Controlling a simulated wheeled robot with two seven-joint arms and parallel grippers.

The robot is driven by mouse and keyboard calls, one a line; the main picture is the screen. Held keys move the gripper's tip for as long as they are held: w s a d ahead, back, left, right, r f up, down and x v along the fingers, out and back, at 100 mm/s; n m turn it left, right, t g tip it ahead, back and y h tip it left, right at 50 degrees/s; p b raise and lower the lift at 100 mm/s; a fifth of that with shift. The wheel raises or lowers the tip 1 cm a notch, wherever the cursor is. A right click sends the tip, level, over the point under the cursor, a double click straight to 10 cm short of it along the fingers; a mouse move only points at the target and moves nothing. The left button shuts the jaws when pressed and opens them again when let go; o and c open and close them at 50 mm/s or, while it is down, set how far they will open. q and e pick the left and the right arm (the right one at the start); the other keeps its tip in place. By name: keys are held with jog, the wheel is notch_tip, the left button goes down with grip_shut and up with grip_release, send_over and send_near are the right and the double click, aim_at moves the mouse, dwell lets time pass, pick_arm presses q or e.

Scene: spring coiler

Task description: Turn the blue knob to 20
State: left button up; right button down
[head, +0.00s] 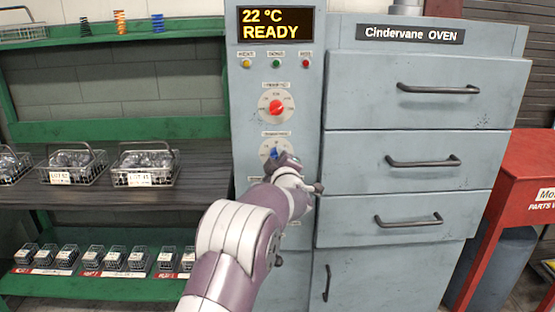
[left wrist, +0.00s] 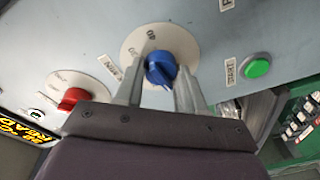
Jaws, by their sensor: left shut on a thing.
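The blue knob (head: 272,152) sits on a round white dial on the oven's grey control column, below the red knob. In the left wrist view the blue knob (left wrist: 160,70) lies between the two fingers of my left gripper (left wrist: 161,92), which is shut on it. In the head view my left gripper (head: 284,160) covers much of the dial (head: 266,143). Some dial numbers show in the wrist view, but they are small and turned. I cannot tell the knob's exact setting. My right gripper is not in view.
The red knob (head: 276,107) is above, under small lamps and a display (head: 275,23) reading "22 °C READY". A green button (left wrist: 258,66) is near the blue knob. Oven drawers (head: 420,90) stand right, green shelves with wire baskets (head: 145,165) left, a red table (head: 525,150) far right.

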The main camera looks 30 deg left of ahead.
pick_arm(q)
jog(key=shift+m, duration=0.3)
jog(key=shift+f+m+t+h+p, duration=0.15)
jog(key=shift+m+t+p, duration=0.6)
jog(key=shift+m, duration=2.7)
jog(key=shift+m+t+h+p, duration=0.15)
jog(key=shift+m+p, duration=1.25)
jog(key=shift+m, duration=2)
jog(key=shift+f+m+t+h+p, duration=0.2)
jog(key=shift+m+p, duration=0.85)
jog(key=shift+m, duration=2.4)
jog(key=shift+r, duration=0.15)
jog(key=o, duration=1)
jog(key=shift+o, duration=0.2)
